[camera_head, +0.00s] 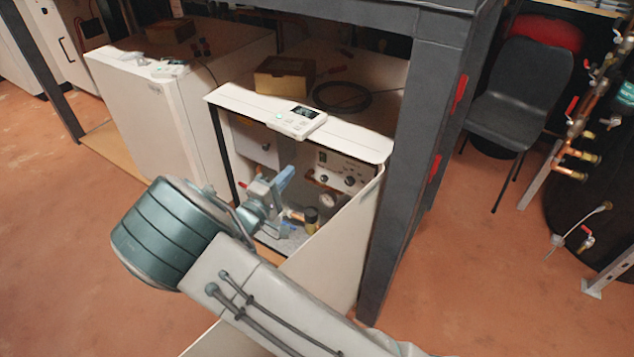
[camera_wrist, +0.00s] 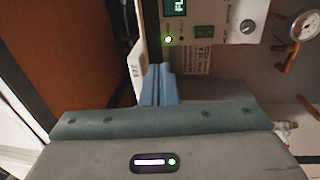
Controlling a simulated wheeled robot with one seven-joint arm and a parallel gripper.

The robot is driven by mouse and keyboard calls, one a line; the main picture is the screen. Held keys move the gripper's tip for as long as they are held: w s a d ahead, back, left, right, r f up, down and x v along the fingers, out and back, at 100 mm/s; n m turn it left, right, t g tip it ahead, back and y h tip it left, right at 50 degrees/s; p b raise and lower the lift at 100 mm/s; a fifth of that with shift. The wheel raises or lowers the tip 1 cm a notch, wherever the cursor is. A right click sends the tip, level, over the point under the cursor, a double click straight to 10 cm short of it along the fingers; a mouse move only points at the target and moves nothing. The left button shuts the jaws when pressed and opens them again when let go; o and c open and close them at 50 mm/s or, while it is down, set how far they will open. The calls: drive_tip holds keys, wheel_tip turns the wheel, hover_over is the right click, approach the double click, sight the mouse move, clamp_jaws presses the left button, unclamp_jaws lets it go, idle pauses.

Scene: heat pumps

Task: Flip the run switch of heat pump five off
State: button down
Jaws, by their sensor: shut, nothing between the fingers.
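The opened heat pump (camera_head: 225,165) stands under the grey frame, its front panel off. I cannot read a number five on it. Inside is a white control panel (camera_head: 340,160) with knobs. In the wrist view this panel (camera_wrist: 215,12) shows a lit green display, a glowing round light (camera_wrist: 168,39), a small dark green switch (camera_wrist: 205,32) and a knob (camera_wrist: 247,27). I cannot tell for sure which part is the run switch. My gripper (camera_head: 286,174) is shut and empty at the open front. Its blue fingertips (camera_wrist: 159,70) sit just below and left of the light; contact is unclear.
A pressure gauge (camera_wrist: 303,25) and copper pipe lie right of the panel. A grey post (camera_head: 405,170) stands close right of the pump. Another white unit (camera_head: 140,110) stands to the left. A black chair (camera_head: 515,95) is at right. Floor at left is clear.

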sight(322, 155)
wheel_tip(322, 155, down, 8)
drive_tip(key=b, duration=0.5)
drive_tip(key=shift+r, duration=0.15)
drive_tip(key=b+x, duration=0.3)
drive_tip(key=x, duration=1.1)
drive_tip(key=shift+r, duration=0.1)
